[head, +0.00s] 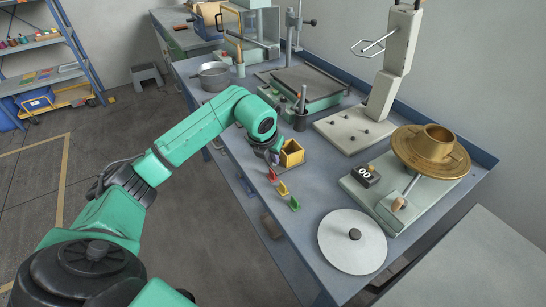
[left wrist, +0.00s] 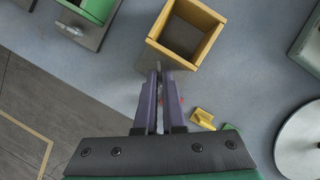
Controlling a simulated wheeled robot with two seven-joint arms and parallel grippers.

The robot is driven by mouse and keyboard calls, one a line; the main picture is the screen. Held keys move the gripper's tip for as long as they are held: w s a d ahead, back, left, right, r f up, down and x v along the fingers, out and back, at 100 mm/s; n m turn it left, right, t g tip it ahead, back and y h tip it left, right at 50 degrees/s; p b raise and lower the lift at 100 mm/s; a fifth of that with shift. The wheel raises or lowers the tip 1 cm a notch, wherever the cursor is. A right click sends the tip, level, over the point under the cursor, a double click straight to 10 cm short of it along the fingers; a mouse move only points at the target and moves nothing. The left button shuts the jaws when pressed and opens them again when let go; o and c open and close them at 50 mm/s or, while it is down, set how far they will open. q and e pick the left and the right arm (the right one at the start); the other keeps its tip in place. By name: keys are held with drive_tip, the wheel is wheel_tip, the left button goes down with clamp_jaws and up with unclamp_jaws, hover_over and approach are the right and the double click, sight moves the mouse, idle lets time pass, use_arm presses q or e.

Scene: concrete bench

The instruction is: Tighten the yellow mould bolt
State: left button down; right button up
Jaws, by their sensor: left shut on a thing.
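The yellow mould (head: 291,153) is an open square box on the bench, also seen from above in the left wrist view (left wrist: 207,22). My left gripper (head: 275,156) is at its near left side. In the left wrist view its two purple fingers (left wrist: 159,72) are close together, with their tips beside the mould's lower left corner. They are shut on the mould bolt, which the fingers almost wholly hide; how far it is turned cannot be told. My right gripper is not in view.
Small red (head: 272,174), yellow (head: 282,188) and green (head: 294,204) pieces lie close to the gripper. A white disc (head: 352,241) lies at the bench's near end. A green mould with a grey bolt (left wrist: 68,28) stands left in the wrist view.

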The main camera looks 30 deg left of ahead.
use_arm(q)
drive_tip(key=m+b, duration=0.1)
drive_tip(key=m+h, duration=0.1)
drive_tip(key=shift+a+f+m+b, duration=0.1)
drive_tip(key=shift+a+m+b, duration=0.1)
drive_tip(key=shift+m+b, duration=0.2)
drive_tip(key=m+h, duration=0.1)
drive_tip(key=m, duration=0.1)
drive_tip(key=shift+w+a+m+b, duration=0.1)
drive_tip(key=shift+a+m+b, duration=0.05)
drive_tip(key=shift+m+b, duration=0.2)
drive_tip(key=m+g+h, duration=0.1)
drive_tip(key=m, duration=0.2)
drive_tip(key=shift+w+a+m, duration=0.1)
drive_tip(key=shift+m, duration=0.15)
drive_tip(key=shift+w+a+m+g+h, duration=0.1)
drive_tip(key=shift+m+g+h, duration=0.5)
drive_tip(key=shift+m, duration=1.3)
drive_tip(key=c, duration=1.3)
unclamp_jaws()
